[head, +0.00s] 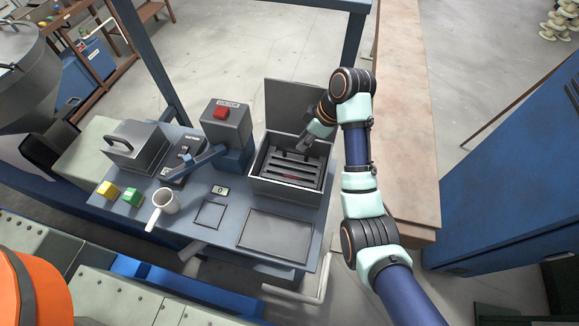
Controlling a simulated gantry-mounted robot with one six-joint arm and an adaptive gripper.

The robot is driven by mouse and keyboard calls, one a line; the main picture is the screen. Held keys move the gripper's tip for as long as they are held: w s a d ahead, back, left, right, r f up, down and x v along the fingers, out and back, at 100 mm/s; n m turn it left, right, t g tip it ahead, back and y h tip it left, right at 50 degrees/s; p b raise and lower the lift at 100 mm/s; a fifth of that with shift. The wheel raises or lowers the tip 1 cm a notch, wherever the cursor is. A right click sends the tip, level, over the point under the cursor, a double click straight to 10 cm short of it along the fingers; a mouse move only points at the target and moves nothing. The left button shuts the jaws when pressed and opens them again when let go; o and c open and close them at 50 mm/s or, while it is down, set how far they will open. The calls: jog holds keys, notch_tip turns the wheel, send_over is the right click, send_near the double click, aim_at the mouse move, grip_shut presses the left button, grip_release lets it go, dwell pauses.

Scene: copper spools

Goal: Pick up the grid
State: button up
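The grid (288,178) is a dark slatted rack lying inside an open grey metal box (287,194) at the right end of the blue bench. The box's lid stands raised at the back. A small reddish patch shows between the slats. My gripper (304,149) is over the back right part of the box, pointing down toward the grid. Its fingers are small and dark against the grid, so I cannot tell whether they touch it or how far apart they are.
A flat dark plate area (275,235) in front of the box is clear.

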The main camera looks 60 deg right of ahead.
aim_at(296, 151)
jog(key=shift+s+d, duration=0.15)
jog(key=shift+s, duration=0.1)
jog(key=b+x, duration=0.3)
jog(key=shift+b, duration=0.3)
jog(key=shift+b+x, duration=0.45)
jog(key=shift+x, duration=2.05)
grip_shut()
